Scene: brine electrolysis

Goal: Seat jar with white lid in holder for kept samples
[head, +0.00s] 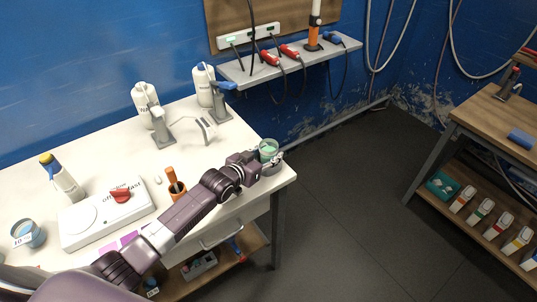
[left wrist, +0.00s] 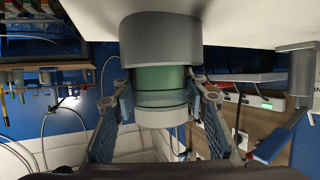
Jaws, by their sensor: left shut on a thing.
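The jar (left wrist: 160,78) is green with a pale white lid (left wrist: 160,118). The left wrist view is upside down, so the lid shows below the body. My left gripper (left wrist: 158,92) is shut on the jar, with one finger on each side. The jar's far end meets the grey round holder (left wrist: 160,40), whose rim hides its base; I cannot tell how deep it sits. In the head view the jar (head: 268,149) is upright at the table's right end, over the grey holder (head: 273,169). My right gripper is not in view.
The white table (head: 115,135) carries two white bottles (head: 146,97) on its far side, a white stirrer plate (head: 105,217), an orange-handled tool in a dark cup (head: 177,189) and a blue jar (head: 28,233). A shelf (head: 290,62) with cables hangs on the wall.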

